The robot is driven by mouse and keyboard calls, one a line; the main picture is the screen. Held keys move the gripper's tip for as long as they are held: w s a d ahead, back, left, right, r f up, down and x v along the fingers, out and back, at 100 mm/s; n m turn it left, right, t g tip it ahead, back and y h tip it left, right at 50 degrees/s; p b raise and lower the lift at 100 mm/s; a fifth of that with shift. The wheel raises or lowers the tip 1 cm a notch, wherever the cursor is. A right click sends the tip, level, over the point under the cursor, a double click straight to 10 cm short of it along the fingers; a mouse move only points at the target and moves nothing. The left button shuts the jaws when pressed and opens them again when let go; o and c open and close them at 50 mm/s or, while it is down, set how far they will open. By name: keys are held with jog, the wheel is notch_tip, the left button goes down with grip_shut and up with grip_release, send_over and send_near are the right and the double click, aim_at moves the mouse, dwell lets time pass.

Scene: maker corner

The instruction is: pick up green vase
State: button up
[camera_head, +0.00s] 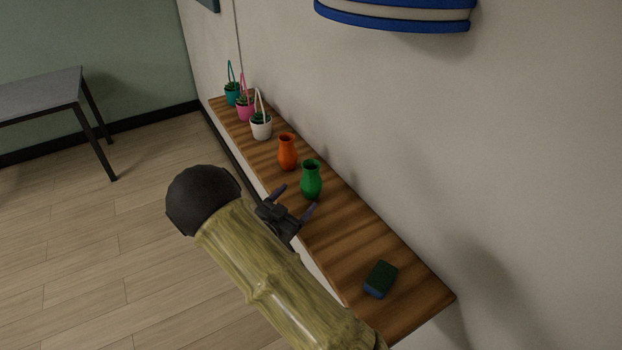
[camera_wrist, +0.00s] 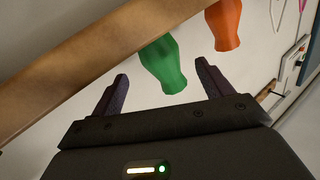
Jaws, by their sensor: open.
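My gripper (camera_head: 293,200) is open and empty, at the shelf's front edge just short of the vase. Its two dark fingers also show in the wrist view (camera_wrist: 160,82). The base of the vase is hidden in the wrist view by the shelf or out of clear sight.
An orange vase (camera_head: 287,152) stands just behind the green one. Farther along are white (camera_head: 261,126), pink (camera_head: 245,107) and teal (camera_head: 232,94) plant pots with tall handles. A dark green and blue block (camera_head: 380,279) lies at the near end. The wall bounds the shelf; a grey table (camera_head: 42,92) stands left.

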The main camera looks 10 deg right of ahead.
aim_at(305, 190)
jog(key=shift+x, duration=1.1)
jog(key=p+x, duration=0.3)
jog(key=x, duration=0.2)
jog(key=shift+d+f, duration=0.1)
jog(key=shift+f, duration=0.1)
jog(key=shift+c, duration=0.2)
jog(key=c, duration=1)
